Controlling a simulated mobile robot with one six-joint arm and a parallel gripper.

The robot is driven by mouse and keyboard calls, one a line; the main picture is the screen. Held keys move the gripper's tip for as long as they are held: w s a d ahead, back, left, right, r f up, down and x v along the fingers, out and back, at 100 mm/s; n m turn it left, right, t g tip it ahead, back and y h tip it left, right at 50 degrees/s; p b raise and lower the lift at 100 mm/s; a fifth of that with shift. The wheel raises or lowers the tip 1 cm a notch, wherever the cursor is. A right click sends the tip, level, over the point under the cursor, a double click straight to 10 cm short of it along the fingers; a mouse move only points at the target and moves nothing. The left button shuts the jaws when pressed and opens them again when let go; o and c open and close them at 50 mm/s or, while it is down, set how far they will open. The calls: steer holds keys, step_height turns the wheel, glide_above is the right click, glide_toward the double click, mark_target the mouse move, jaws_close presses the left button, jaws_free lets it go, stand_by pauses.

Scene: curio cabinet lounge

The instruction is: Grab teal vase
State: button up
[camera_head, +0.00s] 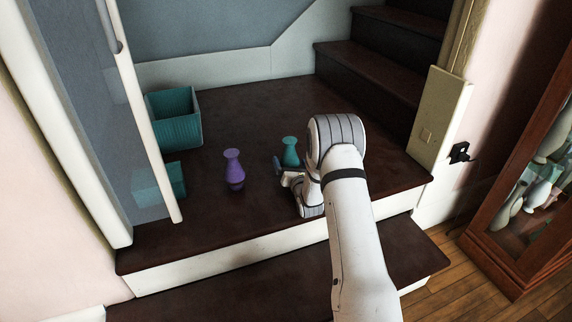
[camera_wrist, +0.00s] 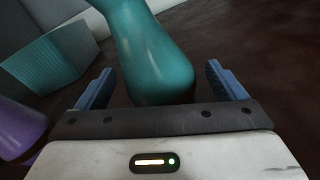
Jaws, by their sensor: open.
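The teal vase (camera_head: 290,151) stands upright on the dark landing, partly hidden by my gripper in the head view. In the wrist view the teal vase (camera_wrist: 150,55) fills the top middle, with its rounded body near the space between the two blue fingers. My gripper (camera_wrist: 162,88) is open, one finger on each side of the vase. I see no clear contact between the fingers and the vase. In the head view my gripper (camera_head: 281,172) is low over the landing, in front of the vase.
A purple vase (camera_head: 233,170) stands to the left; it also shows in the wrist view (camera_wrist: 18,128). A teal ribbed bin (camera_head: 174,120) is behind it. A glass-like panel (camera_head: 145,110) is at left, stairs (camera_head: 385,60) rise at back right. A cabinet (camera_head: 525,190) stands far right.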

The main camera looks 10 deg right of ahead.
steer(key=shift+w, duration=0.45)
steer(key=c, duration=1.2)
